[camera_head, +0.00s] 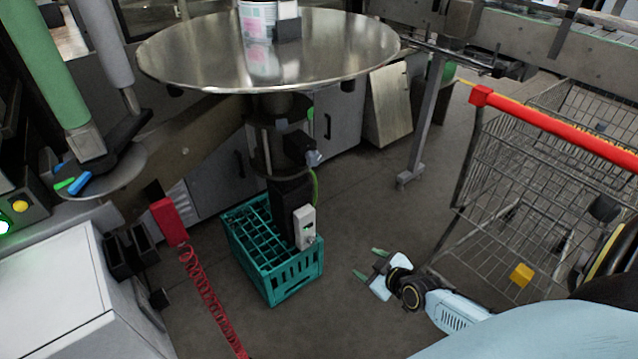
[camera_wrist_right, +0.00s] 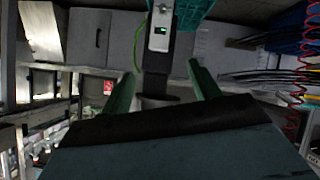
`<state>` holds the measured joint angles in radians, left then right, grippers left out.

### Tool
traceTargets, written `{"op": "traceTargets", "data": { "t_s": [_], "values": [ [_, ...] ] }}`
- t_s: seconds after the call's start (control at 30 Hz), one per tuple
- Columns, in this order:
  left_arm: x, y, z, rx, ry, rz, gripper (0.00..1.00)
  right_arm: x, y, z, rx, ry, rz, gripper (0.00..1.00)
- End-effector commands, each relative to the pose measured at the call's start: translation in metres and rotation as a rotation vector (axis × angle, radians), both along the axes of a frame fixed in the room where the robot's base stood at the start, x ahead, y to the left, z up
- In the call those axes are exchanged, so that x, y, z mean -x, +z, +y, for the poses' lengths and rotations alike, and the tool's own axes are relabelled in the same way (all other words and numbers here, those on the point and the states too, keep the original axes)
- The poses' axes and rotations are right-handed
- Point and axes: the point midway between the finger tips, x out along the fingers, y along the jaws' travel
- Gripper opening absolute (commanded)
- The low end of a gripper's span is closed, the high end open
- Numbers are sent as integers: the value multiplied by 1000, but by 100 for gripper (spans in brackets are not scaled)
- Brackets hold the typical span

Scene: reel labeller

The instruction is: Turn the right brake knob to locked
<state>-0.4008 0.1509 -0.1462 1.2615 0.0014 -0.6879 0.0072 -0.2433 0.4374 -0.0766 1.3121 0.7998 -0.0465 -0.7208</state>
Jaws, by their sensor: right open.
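My right gripper (camera_head: 369,264) is open and empty, low over the floor, right of the teal crate. In the right wrist view its two green fingers (camera_wrist_right: 160,72) are spread apart with nothing between them. I cannot make out a knob that is clearly the right brake knob. A small grey-white box with a green display (camera_head: 304,226) sits on the dark column under the round table. It also shows at the top of the right wrist view (camera_wrist_right: 158,38), beyond the fingers and apart from them. My left gripper is not in view.
A teal crate (camera_head: 284,284) stands on the floor by the column. A round steel table (camera_head: 330,45) overhangs it. A wire cart with a red handle (camera_head: 560,127) stands at right. A red coiled hose (camera_head: 207,297) hangs left.

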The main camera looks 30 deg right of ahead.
Motion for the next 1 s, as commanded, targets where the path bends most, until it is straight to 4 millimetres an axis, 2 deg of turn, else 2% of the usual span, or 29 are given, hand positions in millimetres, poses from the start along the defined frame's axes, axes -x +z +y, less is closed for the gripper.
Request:
{"op": "traceTargets", "data": {
  "t_s": [0.03,0.13,0.2,0.3,0.4,0.5,0.67,1.0],
  "values": [
    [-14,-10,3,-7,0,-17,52,-31,25,-9,27,28,-118,62],
    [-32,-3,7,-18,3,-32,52,-68,89,-14,71,74,-302,62],
    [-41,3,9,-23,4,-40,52,-82,126,-12,94,101,-400,62],
    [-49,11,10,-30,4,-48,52,-92,164,-8,116,127,-495,62],
    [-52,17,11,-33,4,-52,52,-96,185,-5,128,142,-544,62],
    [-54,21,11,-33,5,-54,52,-101,193,-3,131,145,-560,62],
    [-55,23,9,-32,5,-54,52,-118,195,-2,129,142,-562,62],
    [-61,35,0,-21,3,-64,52,-177,194,3,128,143,-561,62]
  ]
}}
